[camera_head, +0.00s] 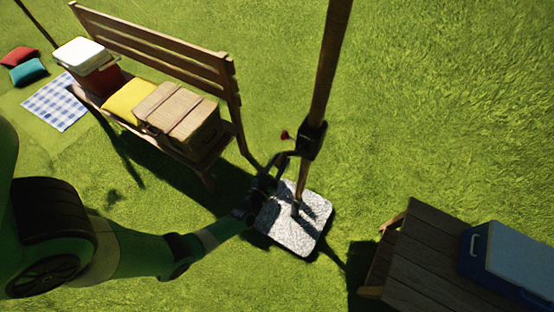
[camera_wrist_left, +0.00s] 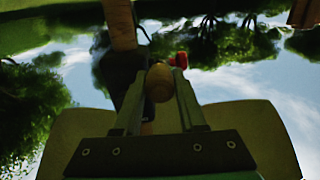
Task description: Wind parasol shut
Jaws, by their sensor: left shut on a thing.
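The parasol's wooden pole (camera_head: 328,60) rises from a pale speckled square base (camera_head: 290,240) on the grass. A dark crank housing (camera_head: 312,140) sits around the pole, with a small red part (camera_head: 285,134) to its left. My left gripper (camera_head: 281,161) is beside the housing. In the left wrist view, its fingers are shut on a round wooden crank knob (camera_wrist_left: 159,83). The pole (camera_wrist_left: 120,25) and the red part (camera_wrist_left: 181,60) show just beyond. The canopy is not clearly visible. My right gripper is not in view.
A wooden bench (camera_head: 160,45) at upper left holds a red and white cooler (camera_head: 88,62), a yellow cushion (camera_head: 128,100) and a wicker hamper (camera_head: 180,115). A wooden table (camera_head: 415,258) with a blue cooler (camera_head: 510,262) stands at lower right. Grass right of the pole is clear.

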